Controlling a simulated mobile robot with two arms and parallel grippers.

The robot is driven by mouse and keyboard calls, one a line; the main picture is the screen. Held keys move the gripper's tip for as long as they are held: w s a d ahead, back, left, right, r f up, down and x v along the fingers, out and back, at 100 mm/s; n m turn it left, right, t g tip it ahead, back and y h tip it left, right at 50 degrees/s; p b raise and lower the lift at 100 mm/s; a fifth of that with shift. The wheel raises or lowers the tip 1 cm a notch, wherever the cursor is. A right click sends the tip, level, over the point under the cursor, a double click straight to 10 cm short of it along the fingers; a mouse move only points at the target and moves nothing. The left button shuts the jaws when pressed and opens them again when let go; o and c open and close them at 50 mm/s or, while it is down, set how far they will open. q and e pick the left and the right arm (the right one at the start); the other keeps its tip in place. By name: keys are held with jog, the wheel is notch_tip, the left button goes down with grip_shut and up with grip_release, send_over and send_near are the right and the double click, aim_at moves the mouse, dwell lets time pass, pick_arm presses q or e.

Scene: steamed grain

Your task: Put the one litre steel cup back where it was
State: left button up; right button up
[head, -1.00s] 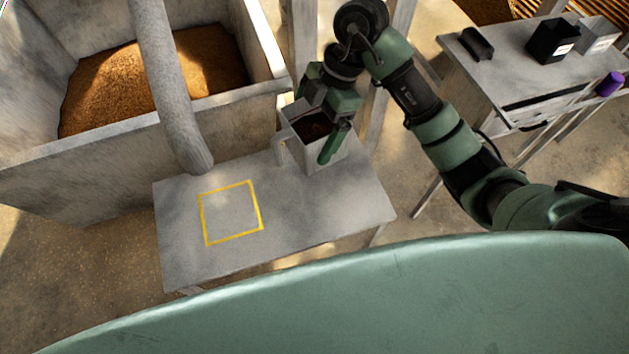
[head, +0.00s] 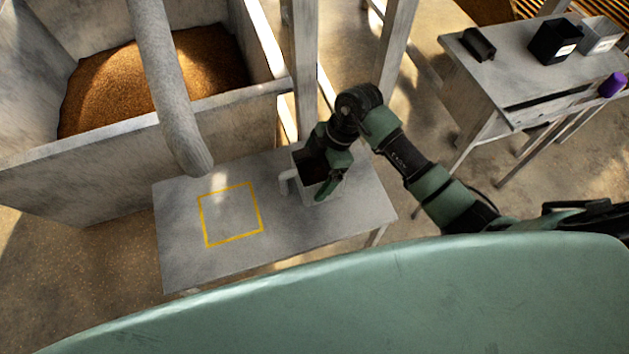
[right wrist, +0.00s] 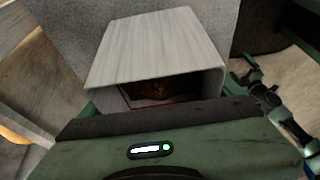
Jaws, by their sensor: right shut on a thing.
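The steel cup (head: 303,187) is a grey box-shaped cup with a handle on its left side and dark brown stuff inside. It is over the right half of the small grey table (head: 180,262), right of a yellow square outline (head: 262,212) marked on the tabletop. My right gripper (head: 328,182) is shut on the cup at its right side and partly covers it. I cannot tell whether the cup's base touches the table. In the right wrist view the cup (right wrist: 155,48) lies just beyond the gripper, with brown contents in its opening. My left gripper is not in view.
A large grey bin (head: 110,165) of brown grain stands behind the table at left. A thick pipe (head: 165,90) comes down near the yellow outline, which is empty. Grey posts (head: 304,70) stand behind the cup. A side table (head: 505,85) with small containers is at right.

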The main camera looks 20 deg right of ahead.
aim_at(315, 182)
jog(key=shift+w+f, duration=0.1)
jog(key=shift+f, duration=2.2)
jog(key=o, duration=1.7)
jog(key=shift+f, duration=0.1)
jog(key=shift+o, duration=0.2)
jog(key=v, duration=1.2)
